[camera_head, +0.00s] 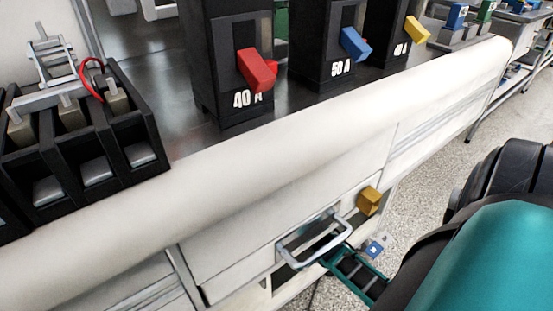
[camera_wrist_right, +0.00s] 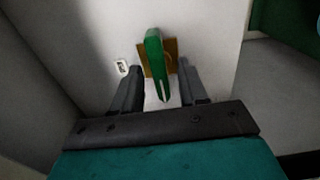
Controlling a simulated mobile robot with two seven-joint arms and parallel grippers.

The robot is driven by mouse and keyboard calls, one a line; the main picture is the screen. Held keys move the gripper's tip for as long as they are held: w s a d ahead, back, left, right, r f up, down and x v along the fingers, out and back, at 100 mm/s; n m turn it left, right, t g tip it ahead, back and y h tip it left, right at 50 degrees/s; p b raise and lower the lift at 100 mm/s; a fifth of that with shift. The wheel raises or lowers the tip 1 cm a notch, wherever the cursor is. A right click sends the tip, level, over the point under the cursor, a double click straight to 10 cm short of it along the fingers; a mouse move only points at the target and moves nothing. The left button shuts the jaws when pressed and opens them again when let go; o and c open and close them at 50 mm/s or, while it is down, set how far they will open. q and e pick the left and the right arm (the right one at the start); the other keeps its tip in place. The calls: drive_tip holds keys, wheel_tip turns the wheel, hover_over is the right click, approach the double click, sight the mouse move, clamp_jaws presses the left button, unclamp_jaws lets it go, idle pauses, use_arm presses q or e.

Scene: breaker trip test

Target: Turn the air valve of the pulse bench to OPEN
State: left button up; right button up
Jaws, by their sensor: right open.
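In the right wrist view a green lever (camera_wrist_right: 154,58), taken as the air valve's handle, stands in front of a brass-coloured block (camera_wrist_right: 172,56) on a pale panel. My right gripper (camera_wrist_right: 160,72) is open, with one dark finger on each side of the lever. Contact with the lever cannot be made out. In the head view a brass-coloured block (camera_head: 369,200) shows on the bench front, right of the metal handle. My right arm comes in from the lower right, its fingers largely hidden. My left gripper is not in view.
A metal pull handle (camera_head: 315,240) sticks out of the bench front. Breakers with red (camera_head: 256,70), blue (camera_head: 355,45) and yellow (camera_head: 416,30) levers stand on the bench top (camera_head: 185,135). A black terminal block (camera_head: 85,140) sits at left. Speckled floor (camera_head: 425,155) shows at right.

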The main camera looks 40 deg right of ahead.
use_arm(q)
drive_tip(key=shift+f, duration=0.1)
use_arm(e)
clamp_jaws()
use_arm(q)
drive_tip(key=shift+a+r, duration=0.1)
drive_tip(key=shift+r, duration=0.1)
use_arm(e)
drive_tip(key=shift+m, duration=0.3)
use_arm(q)
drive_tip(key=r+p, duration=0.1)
drive_tip(key=p, duration=0.1)
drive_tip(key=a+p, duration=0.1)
drive_tip(key=p, duration=0.1)
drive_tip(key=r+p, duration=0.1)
drive_tip(key=p, duration=0.1)
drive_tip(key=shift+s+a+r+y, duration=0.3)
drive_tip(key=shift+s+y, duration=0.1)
use_arm(e)
drive_tip(key=m, duration=1.7)
drive_tip(key=shift+m, duration=0.3)
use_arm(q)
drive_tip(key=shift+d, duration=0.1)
use_arm(e)
unclamp_jaws()
